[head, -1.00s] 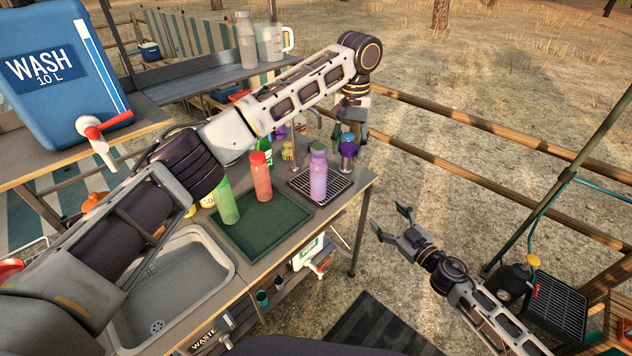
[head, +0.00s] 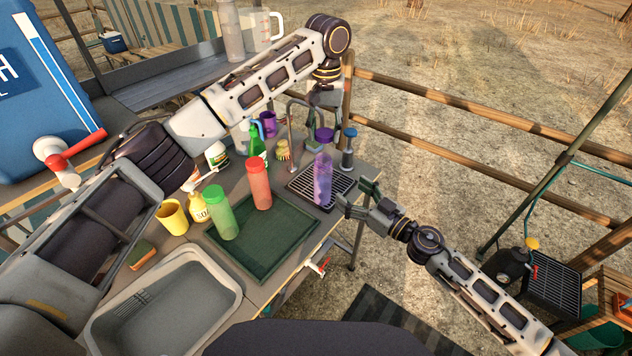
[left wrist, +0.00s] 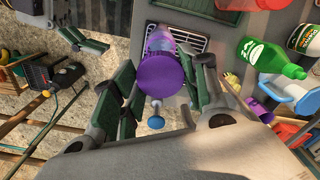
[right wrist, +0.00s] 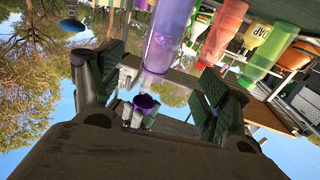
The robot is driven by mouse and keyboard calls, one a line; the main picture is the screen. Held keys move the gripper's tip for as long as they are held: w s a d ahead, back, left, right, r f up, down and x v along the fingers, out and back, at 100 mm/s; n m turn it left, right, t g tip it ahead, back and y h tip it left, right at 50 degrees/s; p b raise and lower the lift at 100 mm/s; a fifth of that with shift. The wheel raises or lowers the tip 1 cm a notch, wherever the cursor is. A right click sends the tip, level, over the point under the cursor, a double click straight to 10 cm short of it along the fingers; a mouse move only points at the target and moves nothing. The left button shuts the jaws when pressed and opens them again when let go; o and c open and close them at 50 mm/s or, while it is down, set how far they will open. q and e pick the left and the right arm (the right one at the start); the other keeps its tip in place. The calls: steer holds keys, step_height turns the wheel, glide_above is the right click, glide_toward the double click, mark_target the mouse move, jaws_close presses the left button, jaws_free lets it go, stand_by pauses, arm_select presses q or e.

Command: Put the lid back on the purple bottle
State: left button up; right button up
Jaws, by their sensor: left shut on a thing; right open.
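The purple bottle (head: 322,180) stands upright on the dark drain grate (head: 338,196) near the counter's right corner. The purple lid (head: 324,134) is over its mouth, and a light band shows between them in the right wrist view; I cannot tell whether they touch. My left gripper (head: 325,122) is shut on the lid from above; the lid (left wrist: 160,77) sits between its fingers in the left wrist view and hides much of the bottle (left wrist: 160,42). My right gripper (head: 358,198) is open and empty just right of the bottle, which shows ahead between its fingers in the right wrist view (right wrist: 168,40).
A red bottle (head: 260,184) and a green bottle (head: 220,214) stand on the green tray (head: 268,247) to the left. A blue-topped dispenser (head: 347,150) is close behind the purple bottle. A tap (head: 291,125) and purple mug (head: 268,123) stand farther back.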

mark_target(330, 176)
arm_select(q)
steer(key=shift+a, duration=0.1)
arm_select(e)
steer(key=shift+w+a, duration=0.15)
steer(key=shift+a, duration=0.05)
stand_by(0.4)
steer(key=shift+x, duration=5.85)
steer(key=c, duration=1.5)
arm_select(q)
steer(key=shift+f, duration=2.45)
arm_select(e)
steer(key=shift+c, duration=0.2)
arm_select(q)
steer(key=shift+f, duration=0.1)
steer(key=shift+f, duration=0.8)
steer(key=shift+f, duration=0.5)
